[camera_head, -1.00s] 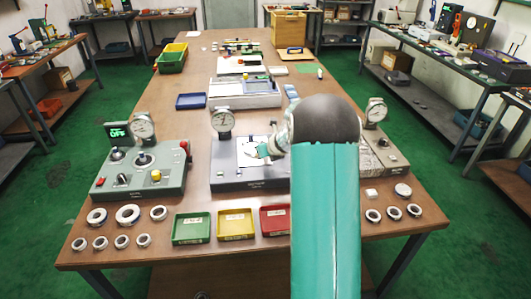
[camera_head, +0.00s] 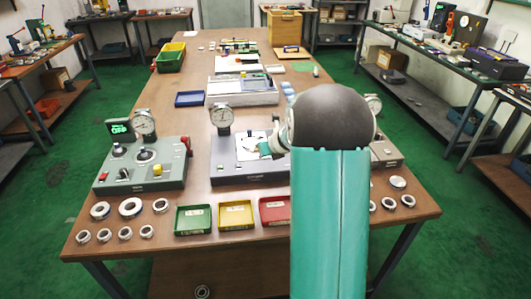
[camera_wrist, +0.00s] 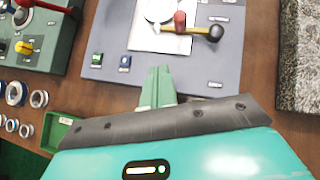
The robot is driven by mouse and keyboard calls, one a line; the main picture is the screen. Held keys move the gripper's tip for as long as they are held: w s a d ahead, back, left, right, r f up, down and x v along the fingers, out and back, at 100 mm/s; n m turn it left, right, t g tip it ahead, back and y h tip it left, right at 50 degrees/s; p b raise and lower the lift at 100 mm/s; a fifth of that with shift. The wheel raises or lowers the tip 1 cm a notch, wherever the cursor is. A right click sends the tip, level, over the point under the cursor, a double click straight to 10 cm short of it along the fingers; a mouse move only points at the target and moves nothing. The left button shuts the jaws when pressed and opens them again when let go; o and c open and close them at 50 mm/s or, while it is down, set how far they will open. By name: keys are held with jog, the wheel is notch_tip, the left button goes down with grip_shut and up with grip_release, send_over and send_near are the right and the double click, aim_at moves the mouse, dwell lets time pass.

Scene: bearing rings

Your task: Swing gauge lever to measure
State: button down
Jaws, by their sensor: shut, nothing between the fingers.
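The middle gauge station is a grey plate (camera_head: 228,172) with a round dial gauge (camera_head: 221,118) standing at its back. In the wrist view the plate (camera_wrist: 106,42) carries a white sheet and a lever (camera_wrist: 196,30). In the head view my gripper (camera_head: 264,150) is partly hidden by my arm.
A green station (camera_head: 145,170) with a dial and knobs stands left. Green, yellow (camera_head: 235,214) and red trays line the front, with several metal rings (camera_head: 130,207) beside them. A grey textured block (camera_wrist: 298,55) lies right of the plate. Bare wood lies between the stations.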

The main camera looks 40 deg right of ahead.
jog(key=shift+a+v, duration=0.2)
jog(key=shift+v, duration=0.75)
jog(key=shift+a+v, duration=0.15)
jog(key=shift+v, duration=0.8)
